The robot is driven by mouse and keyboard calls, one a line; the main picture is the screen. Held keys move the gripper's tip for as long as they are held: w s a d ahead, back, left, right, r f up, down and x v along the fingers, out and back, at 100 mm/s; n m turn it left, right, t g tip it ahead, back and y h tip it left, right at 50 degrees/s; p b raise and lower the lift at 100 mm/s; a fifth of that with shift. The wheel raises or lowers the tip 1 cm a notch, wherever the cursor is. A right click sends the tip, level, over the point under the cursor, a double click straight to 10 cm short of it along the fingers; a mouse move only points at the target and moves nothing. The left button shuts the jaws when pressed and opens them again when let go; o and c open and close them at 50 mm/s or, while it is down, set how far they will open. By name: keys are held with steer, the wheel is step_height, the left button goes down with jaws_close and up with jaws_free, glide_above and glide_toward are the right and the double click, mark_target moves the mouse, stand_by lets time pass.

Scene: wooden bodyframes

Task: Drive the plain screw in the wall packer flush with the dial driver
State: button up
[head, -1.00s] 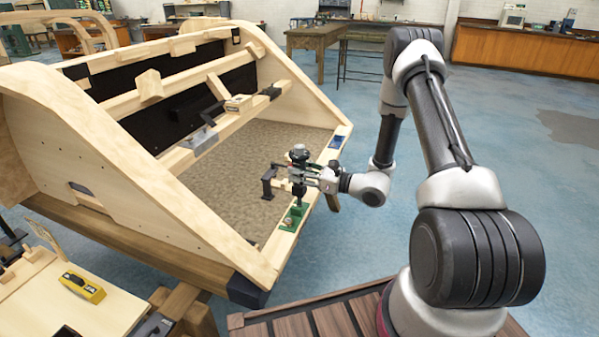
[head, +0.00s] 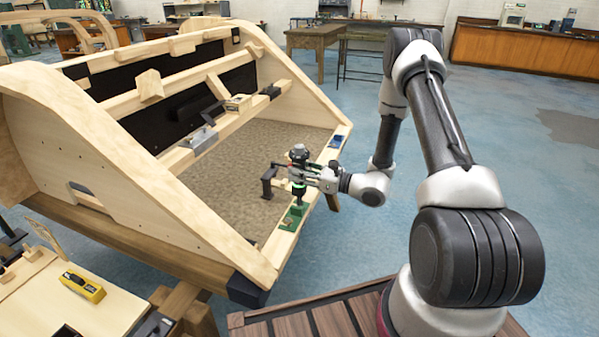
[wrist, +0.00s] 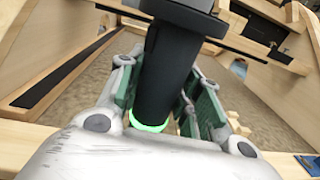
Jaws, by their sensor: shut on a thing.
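My gripper (head: 306,180) is shut on the dial driver (head: 298,153), a dark upright tool with a round top, above the front rail of the wooden frame. In the wrist view, the dark barrel of the dial driver (wrist: 165,75) stands between the green-padded fingers of my gripper (wrist: 160,115), with a glowing green ring low on it.
A dark bracket (head: 267,182) stands just left of the driver. The wooden frame's side panel (head: 130,165) rises at left. A blue item (head: 336,142) lies farther along the rail. A yellow tool (head: 82,286) lies on the bench at lower left. Floor at right is clear.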

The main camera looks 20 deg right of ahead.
mark_target(304, 153)
steer(key=shift+r, duration=3.45)
